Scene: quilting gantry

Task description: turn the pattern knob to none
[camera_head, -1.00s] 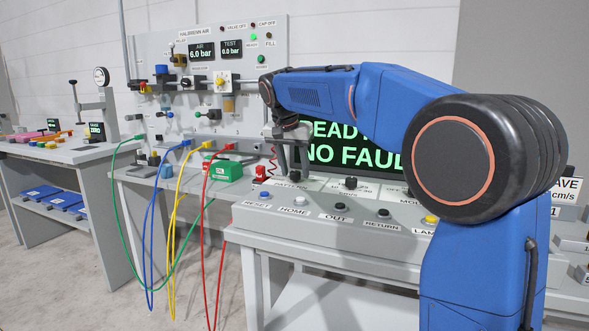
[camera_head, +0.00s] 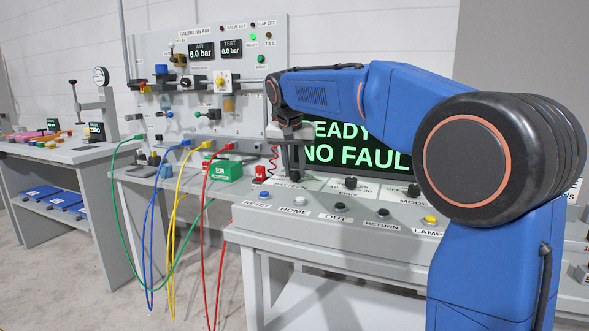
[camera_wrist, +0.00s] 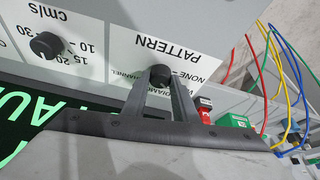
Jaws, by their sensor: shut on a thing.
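The pattern knob (camera_wrist: 160,74) is a small black knob on the light console panel, beside the printed PATTERN label (camera_wrist: 166,48), which appears upside down in the wrist view. The label lists NONE, DIAMOND and CHANNEL. My gripper (camera_wrist: 161,82) has its two dark fingers on either side of the knob, shut on it. In the head view my gripper (camera_head: 290,172) points down at the back left of the console and hides the knob. I cannot tell which setting the knob points to.
A second black knob (camera_wrist: 46,45) marked in cm/s sits beside it. Push buttons line the console front, including a blue RESET button (camera_head: 264,194). The screen (camera_head: 350,143) behind reads NO FAULT. A green box (camera_head: 222,171) and hanging coloured cables stand left.

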